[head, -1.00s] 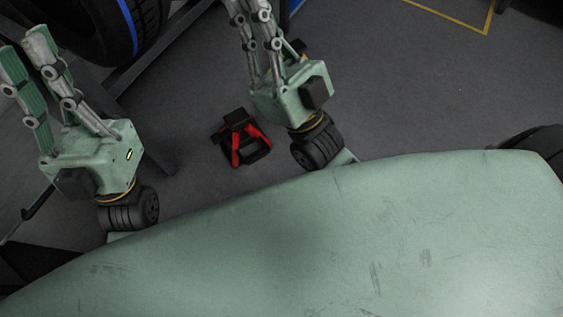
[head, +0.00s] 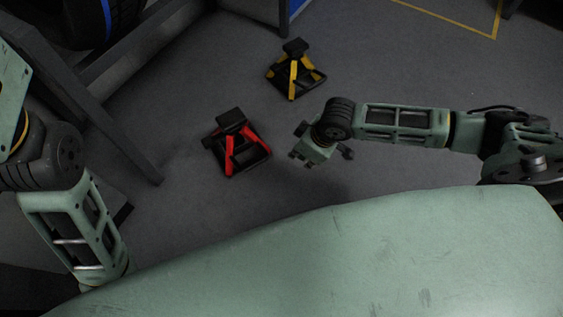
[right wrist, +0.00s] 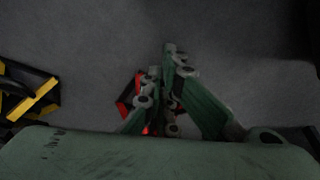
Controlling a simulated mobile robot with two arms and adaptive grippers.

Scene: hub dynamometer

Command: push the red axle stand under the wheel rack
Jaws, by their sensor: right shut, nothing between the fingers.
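The red axle stand (head: 236,146), red legs on a black base, stands on the grey floor, right of the wheel rack's dark post (head: 128,145) and apart from it. The rack holds a tyre with a blue stripe (head: 88,22). My right gripper (head: 305,157) points down just right of the stand, shut and empty; a small gap shows between them. In the right wrist view its fingers (right wrist: 160,75) partly hide the red stand (right wrist: 125,105). My left gripper's body (head: 10,95) is cut off at the left edge; its fingers are out of view.
A yellow axle stand (head: 296,70) stands behind and right of the red one; it also shows in the right wrist view (right wrist: 38,98). A blue cabinet (head: 270,10) is at the top. Yellow floor tape (head: 450,18) marks the far right. Open floor lies between stand and rack.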

